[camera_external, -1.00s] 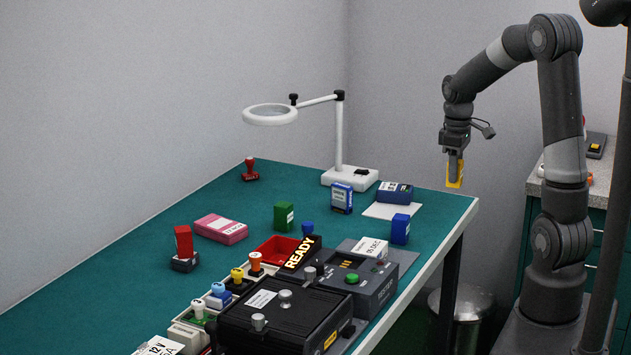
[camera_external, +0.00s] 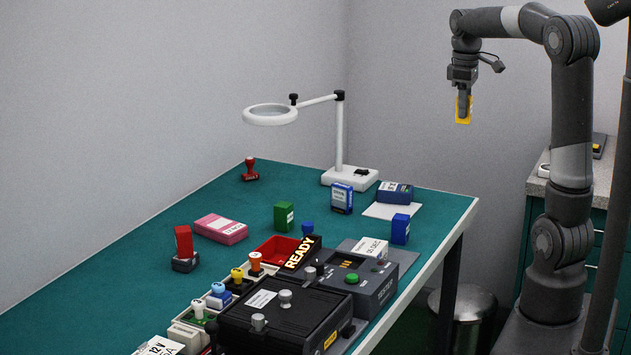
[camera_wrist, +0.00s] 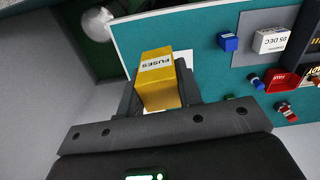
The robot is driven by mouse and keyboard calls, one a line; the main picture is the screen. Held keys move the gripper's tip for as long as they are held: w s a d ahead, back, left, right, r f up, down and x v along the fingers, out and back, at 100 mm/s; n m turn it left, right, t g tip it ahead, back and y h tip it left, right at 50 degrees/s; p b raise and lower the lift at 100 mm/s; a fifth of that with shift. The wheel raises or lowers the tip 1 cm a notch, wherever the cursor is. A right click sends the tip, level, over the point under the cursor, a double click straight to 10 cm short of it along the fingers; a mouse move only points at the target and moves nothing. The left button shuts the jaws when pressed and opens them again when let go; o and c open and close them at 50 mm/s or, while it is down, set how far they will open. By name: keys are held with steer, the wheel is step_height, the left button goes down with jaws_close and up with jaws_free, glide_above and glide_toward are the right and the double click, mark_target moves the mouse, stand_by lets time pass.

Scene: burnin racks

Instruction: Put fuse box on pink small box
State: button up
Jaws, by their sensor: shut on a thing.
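The fuse box (camera_wrist: 160,85) is yellow with a white "FUSES" label. In the wrist view the fuse box sits between the two fingers of my gripper (camera_wrist: 160,92). The pink small box (camera_external: 220,229) lies flat on the table's left half, with a white label on top. Nothing rests on it. I do not make out the pink box in the wrist view.
A white magnifier lamp (camera_external: 340,140) stands at the table's back. Bare green table surrounds the pink box.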

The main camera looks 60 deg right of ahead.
steer(key=w+a+r+n, duration=0.2)
steer(key=w+a+n, duration=0.15)
steer(key=w, duration=0.85)
steer(key=w+a+r+n, duration=0.1)
steer(key=w+a+n, duration=0.3)
steer(key=w, duration=0.9)
steer(key=n, duration=1)
glide_above(231, 226)
steer(key=shift+m, duration=0.25)
step_height(231, 226, down, 22)
steer(key=shift+r, duration=0.15)
steer(key=shift+f, duration=2)
